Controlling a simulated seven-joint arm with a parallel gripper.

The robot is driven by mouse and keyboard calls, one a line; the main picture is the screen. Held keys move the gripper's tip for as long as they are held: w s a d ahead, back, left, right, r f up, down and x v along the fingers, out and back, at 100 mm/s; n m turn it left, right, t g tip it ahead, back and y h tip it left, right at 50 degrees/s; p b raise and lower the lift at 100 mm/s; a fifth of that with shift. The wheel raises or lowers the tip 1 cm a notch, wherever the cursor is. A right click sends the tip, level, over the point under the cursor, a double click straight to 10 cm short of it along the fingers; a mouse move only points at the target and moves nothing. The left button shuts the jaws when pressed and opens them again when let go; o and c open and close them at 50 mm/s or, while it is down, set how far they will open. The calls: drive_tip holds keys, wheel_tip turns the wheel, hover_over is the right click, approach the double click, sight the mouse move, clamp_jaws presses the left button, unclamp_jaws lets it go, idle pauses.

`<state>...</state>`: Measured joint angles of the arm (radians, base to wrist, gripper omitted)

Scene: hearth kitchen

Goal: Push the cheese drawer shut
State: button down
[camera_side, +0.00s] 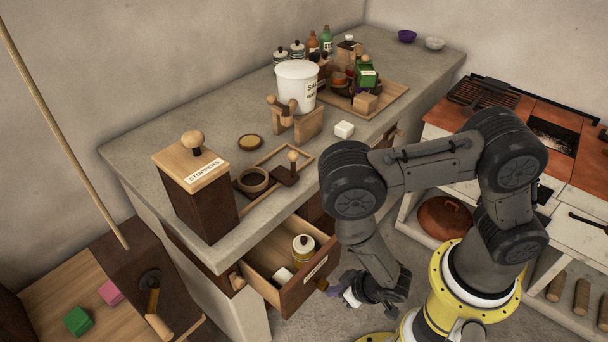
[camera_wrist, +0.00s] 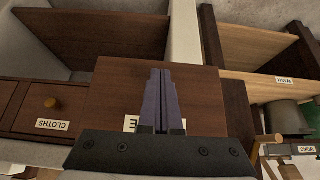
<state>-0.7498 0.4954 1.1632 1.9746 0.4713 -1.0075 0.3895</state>
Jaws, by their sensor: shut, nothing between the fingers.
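The drawer (camera_side: 292,297) stands pulled out from the counter's front in the side view. Its brown front bears a white label too small to read there. In the wrist view the drawer front (camera_wrist: 110,88) is close, with its label mostly hidden behind the fingers; only a letter like an upside-down E shows. My gripper (camera_side: 328,288) is shut and empty, just outside the drawer front. Its purple fingers (camera_wrist: 161,75) overlap the front in the wrist view; I cannot tell whether they touch.
A drawer labelled CLOTHS (camera_wrist: 50,108) is left in the wrist view. The countertop (camera_side: 225,133) holds a STOPPERS box (camera_side: 205,205), a white tub (camera_side: 296,88) and a tray (camera_side: 390,105) of goods. A stove (camera_side: 555,150) stands at right.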

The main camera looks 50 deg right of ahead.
sight(322, 282)
drive_tip(key=shift+w, duration=1.95)
drive_tip(key=shift+w, duration=2.05)
drive_tip(key=shift+w, duration=1.85)
drive_tip(key=shift+w, duration=1.9)
drive_tip(key=shift+s+r, duration=0.15)
drive_tip(key=shift+s, duration=0.9)
drive_tip(key=shift+s+r, duration=0.2)
drive_tip(key=shift+s, duration=0.8)
drive_tip(key=shift+s+r, duration=0.15)
drive_tip(key=shift+s, duration=0.9)
drive_tip(key=shift+r, duration=4)
